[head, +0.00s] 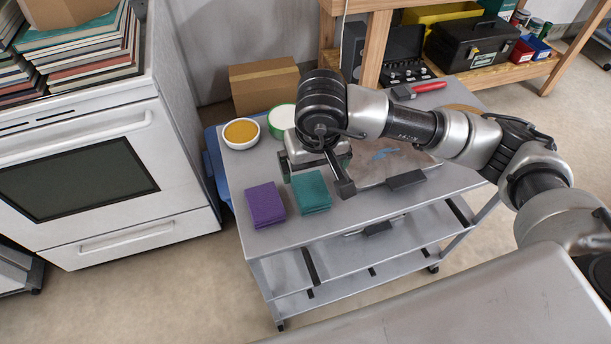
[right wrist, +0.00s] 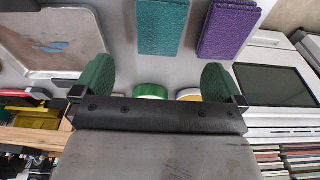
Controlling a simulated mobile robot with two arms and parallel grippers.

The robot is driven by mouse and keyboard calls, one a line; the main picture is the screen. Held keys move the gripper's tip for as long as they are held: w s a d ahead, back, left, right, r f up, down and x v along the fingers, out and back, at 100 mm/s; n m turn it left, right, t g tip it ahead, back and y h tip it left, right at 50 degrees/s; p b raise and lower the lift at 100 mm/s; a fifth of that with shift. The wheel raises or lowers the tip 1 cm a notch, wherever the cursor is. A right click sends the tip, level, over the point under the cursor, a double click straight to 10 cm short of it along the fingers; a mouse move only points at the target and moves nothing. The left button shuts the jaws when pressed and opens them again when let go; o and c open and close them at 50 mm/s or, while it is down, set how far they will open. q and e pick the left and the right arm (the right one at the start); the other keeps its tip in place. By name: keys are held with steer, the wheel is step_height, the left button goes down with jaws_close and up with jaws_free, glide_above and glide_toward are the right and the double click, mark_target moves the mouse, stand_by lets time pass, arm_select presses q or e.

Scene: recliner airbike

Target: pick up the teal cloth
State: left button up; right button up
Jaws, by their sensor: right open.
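The teal cloth (head: 311,193) is a folded, textured square lying on the top of the grey cart (head: 350,208), to the right of a folded purple cloth (head: 265,204). My right gripper (head: 317,178) is above the cart by the far edge of the teal cloth, its jaws apart and empty. In the right wrist view the teal cloth (right wrist: 162,26) lies beyond the gap between the two green-padded fingers (right wrist: 158,82); no contact shows. The purple cloth (right wrist: 228,28) is beside it. My left gripper is not in view.
A bowl of yellow stuff (head: 241,132) and a green-rimmed round container (head: 282,120) stand behind the cloths. A metal tray (head: 400,162) lies to the right under my arm. A white stove (head: 90,150) is left of the cart. The cart's near edge is clear.

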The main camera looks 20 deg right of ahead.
glide_above(310, 186)
steer(key=s, duration=0.2)
step_height(310, 186, down, 4)
steer(key=shift+w+f, duration=0.25)
steer(key=shift+f, duration=0.15)
steer(key=f, duration=0.2)
steer(key=w+f+p, duration=0.1)
steer(key=f, duration=0.1)
steer(key=shift+w+f, duration=0.1)
steer(key=shift+f, duration=0.25)
steer(key=c, duration=0.4)
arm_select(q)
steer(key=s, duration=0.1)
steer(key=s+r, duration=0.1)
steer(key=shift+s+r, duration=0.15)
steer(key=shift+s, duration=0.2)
arm_select(e)
steer(key=c, duration=0.6)
steer(key=shift+o, duration=0.2)
steer(key=shift+r, duration=0.15)
